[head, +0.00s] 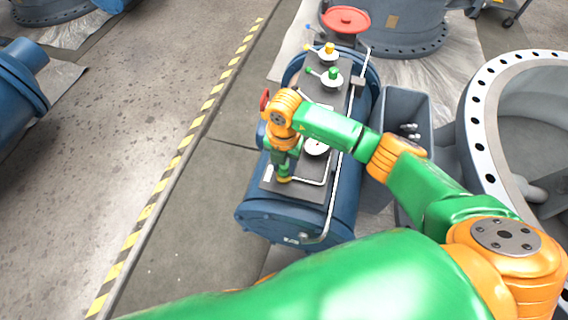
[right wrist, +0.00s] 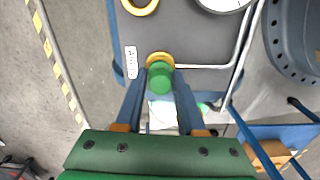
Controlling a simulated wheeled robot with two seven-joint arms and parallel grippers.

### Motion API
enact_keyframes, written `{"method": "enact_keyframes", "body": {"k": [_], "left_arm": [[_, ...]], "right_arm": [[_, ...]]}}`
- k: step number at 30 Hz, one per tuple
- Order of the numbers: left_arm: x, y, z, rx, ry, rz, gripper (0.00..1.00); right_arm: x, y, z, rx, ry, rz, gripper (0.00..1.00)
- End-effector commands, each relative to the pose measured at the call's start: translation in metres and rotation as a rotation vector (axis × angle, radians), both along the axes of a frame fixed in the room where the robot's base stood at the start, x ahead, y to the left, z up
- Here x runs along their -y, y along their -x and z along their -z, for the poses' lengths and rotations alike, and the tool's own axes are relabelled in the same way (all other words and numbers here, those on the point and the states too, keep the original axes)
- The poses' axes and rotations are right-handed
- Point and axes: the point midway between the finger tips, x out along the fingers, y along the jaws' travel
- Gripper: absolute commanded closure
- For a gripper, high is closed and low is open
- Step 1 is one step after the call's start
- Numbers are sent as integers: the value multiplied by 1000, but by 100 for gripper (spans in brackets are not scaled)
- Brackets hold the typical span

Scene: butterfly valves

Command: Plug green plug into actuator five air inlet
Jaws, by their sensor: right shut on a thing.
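My right gripper (head: 284,172) points down over the near end of the dark panel (head: 268,187) on top of the blue actuator (head: 262,222). In the right wrist view my right gripper (right wrist: 160,88) has its two dark blue fingers shut on the green plug (right wrist: 160,78). A gold ring fitting (right wrist: 160,58), apparently the air inlet, lies at the far end of the plug, in line with it. I cannot tell whether the plug is seated in it. A white label (right wrist: 131,62) is on the panel beside the fitting. My left gripper is not in view.
A round gauge (head: 316,147) and a thin metal pipe (head: 338,180) lie close right of the gripper. Green (head: 334,73) and yellow (head: 329,48) knobs and a red handwheel (head: 345,19) stand farther back. A grey bin (head: 405,103) and large flange (head: 478,120) are at right.

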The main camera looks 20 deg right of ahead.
Motion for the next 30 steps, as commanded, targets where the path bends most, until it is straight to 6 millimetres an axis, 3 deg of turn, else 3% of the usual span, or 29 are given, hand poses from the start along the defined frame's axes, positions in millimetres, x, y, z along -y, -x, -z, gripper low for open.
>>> {"method": "enact_keyframes", "body": {"k": [29, 30], "left_arm": [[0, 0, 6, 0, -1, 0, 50], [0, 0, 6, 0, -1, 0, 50]], "right_arm": [[0, 0, 8, -1, 1, 0, 100], [0, 0, 8, -1, 1, 0, 59]]}}
